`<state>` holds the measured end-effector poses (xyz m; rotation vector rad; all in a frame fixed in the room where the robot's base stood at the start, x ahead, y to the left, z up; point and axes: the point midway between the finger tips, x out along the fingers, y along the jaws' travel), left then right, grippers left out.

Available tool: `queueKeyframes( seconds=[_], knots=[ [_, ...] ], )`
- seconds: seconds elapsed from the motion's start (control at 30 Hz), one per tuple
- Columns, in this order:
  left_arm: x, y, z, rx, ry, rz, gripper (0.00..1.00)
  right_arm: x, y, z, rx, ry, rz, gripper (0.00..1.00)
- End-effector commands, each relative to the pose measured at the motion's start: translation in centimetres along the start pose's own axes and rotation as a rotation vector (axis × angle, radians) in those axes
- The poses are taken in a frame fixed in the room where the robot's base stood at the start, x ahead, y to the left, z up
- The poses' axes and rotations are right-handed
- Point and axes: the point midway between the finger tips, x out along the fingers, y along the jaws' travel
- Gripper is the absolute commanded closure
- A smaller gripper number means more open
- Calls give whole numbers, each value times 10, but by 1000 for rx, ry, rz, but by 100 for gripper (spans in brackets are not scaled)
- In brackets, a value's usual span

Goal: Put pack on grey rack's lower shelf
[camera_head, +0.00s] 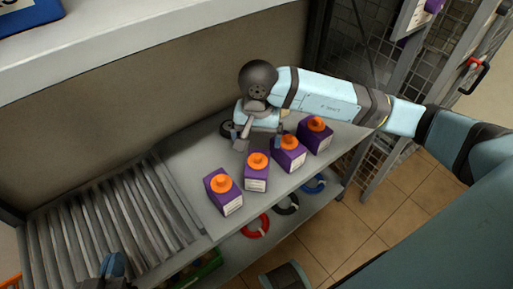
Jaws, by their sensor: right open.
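Several purple packs with orange caps and white labels stand in a slanting row on a grey bench top (178,150): a front-left pack (222,192), a second pack (256,172), a third pack (289,153) and a rear-right pack (317,136). My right gripper (259,143) is open above the bench, behind the second and third packs; contact cannot be told. My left gripper (114,268) shows only in part at the bottom left, over the rollers; its fingers are unclear. Grey metal framing with mesh (380,60) stands at the right; its lower shelf cannot be made out.
A roller conveyor (105,215) adjoins the bench at left. Red (256,226), black (287,204) and blue (314,184) rings lie on a shelf below, near a green crate (200,269). A pale ledge (150,35) runs behind. Tiled floor (385,215) is open at right.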

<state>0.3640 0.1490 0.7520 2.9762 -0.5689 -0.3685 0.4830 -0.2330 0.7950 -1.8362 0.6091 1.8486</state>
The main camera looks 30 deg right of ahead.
Motion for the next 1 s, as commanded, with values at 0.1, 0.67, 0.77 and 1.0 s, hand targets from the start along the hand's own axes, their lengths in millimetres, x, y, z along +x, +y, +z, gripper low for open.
queueKeyframes(
  seconds=[0.1,0.67,0.77,1.0],
  knots=[
    [0,-2,1,2,-4,-3,100,9,-13,36,28,-146,-79,7],
    [0,1,3,-4,-8,0,100,-112,-74,178,1483,-2621,70,7],
    [0,1,3,-4,-8,1,100,-82,-57,144,-1387,2313,-367,7],
    [0,1,3,-5,-7,1,100,19,-8,134,-906,1392,-701,7]
  ],
)
